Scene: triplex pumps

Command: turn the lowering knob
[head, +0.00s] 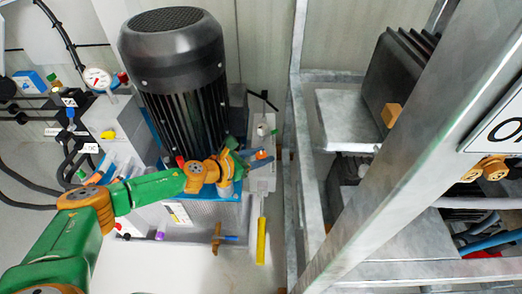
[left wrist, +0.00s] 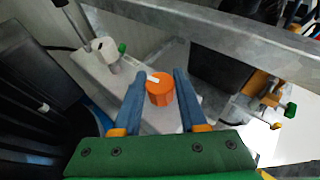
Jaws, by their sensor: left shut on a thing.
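The lowering knob (left wrist: 160,90) is a round orange knob with a small white pointer at its upper left. It stands on a pale grey block. In the left wrist view it sits between the two blue fingers of my left gripper (left wrist: 161,77), which is shut on it. In the head view the knob (head: 262,154) shows as a small orange-red spot beside the black motor, with my left gripper (head: 254,158) at it, partly hiding it. My right gripper is not in view.
A big black motor (head: 172,85) stands left of the knob. A grey metal frame (head: 297,130) rises close on the right. A yellow handle (head: 261,240) hangs below the block. Gauge (head: 97,79), valves and hoses crowd the left.

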